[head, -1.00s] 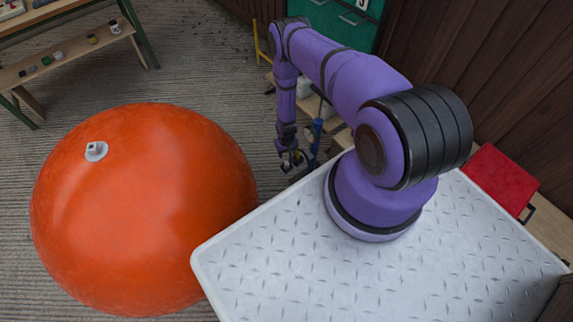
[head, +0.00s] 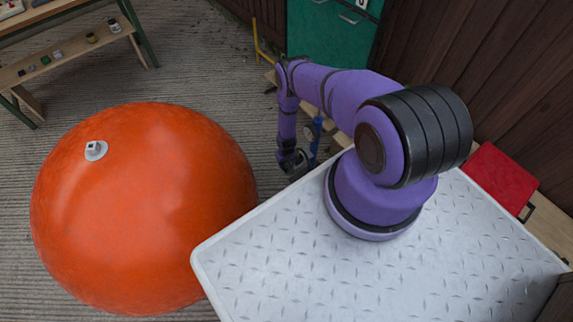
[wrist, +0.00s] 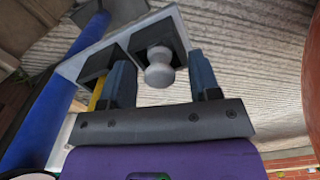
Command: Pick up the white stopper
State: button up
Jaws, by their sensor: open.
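The white stopper (wrist: 159,72) shows in the wrist view as a pale round knob with a wider lower end. It is at a dark square opening in a light grey holder (wrist: 108,47). My gripper (wrist: 162,72) is open, with one finger on each side of the stopper in the picture. I cannot tell how far beyond the fingertips the stopper is, and no grip on it shows. In the head view my gripper (head: 292,165) hangs low between the orange ball and the board at the back; I cannot make out the stopper there.
A large orange ball (head: 150,220) with a pale valve fitting (head: 96,150) on top stands left of my gripper. A blue upright thing (wrist: 55,95) is close on the left in the wrist view. A wooden bench (head: 75,60) stands at the back left.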

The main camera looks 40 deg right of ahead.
jog(key=c, duration=1)
